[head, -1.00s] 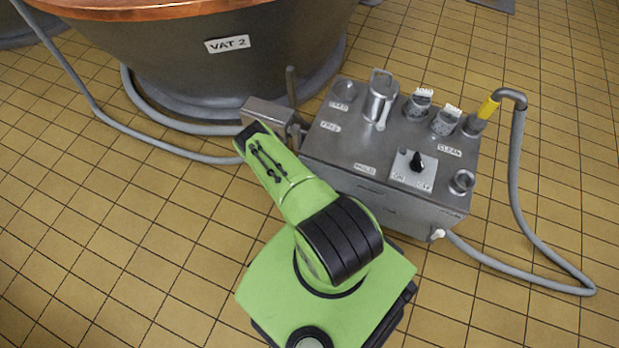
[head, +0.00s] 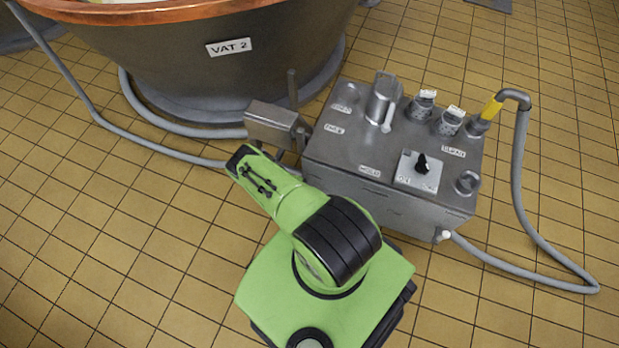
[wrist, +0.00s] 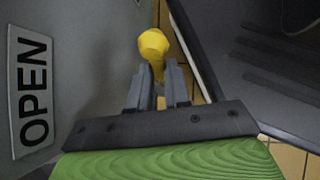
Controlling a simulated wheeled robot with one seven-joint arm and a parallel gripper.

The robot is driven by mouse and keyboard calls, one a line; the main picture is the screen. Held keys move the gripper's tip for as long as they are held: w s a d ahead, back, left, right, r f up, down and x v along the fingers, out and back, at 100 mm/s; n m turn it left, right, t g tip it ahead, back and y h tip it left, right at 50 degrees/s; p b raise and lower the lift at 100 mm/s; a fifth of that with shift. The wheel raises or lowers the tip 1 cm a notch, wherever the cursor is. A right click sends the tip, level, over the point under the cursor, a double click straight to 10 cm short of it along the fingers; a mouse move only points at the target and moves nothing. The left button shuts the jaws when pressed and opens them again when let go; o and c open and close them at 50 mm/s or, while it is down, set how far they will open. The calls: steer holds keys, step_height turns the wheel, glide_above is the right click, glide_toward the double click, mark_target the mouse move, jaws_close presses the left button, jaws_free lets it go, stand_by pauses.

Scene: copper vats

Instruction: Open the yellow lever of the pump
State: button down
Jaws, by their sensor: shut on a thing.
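The pump (head: 335,160) is a grey metal box with knobs, ports and small labels on top, right of my green arm in the head view. In the wrist view, the yellow lever (wrist: 153,45) shows its faceted knob at the fingertips. My gripper (wrist: 157,75) is shut on the yellow lever, with a grey finger on each side just below the knob. A white OPEN sign (wrist: 32,90) is on a grey surface to the left. In the head view, my arm hides the gripper and the lever.
The large vat (head: 180,70) labelled VAT 2 stands behind the pump. Grey hoses (head: 150,145) run along the floor at left and loop at right of the pump. A dark grey panel (wrist: 270,60) is close on the right in the wrist view. Tiled floor (head: 90,250) is clear at front left.

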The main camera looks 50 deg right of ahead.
steer(key=shift+s, duration=0.1)
steer(key=c, duration=1.1)
jaws_free()
steer(key=p+v, duration=0.3)
steer(key=v, duration=1.2)
steer(key=shift+a+r+p, duration=0.1)
steer(key=shift+r+p, duration=0.2)
steer(key=shift+p, duration=0.05)
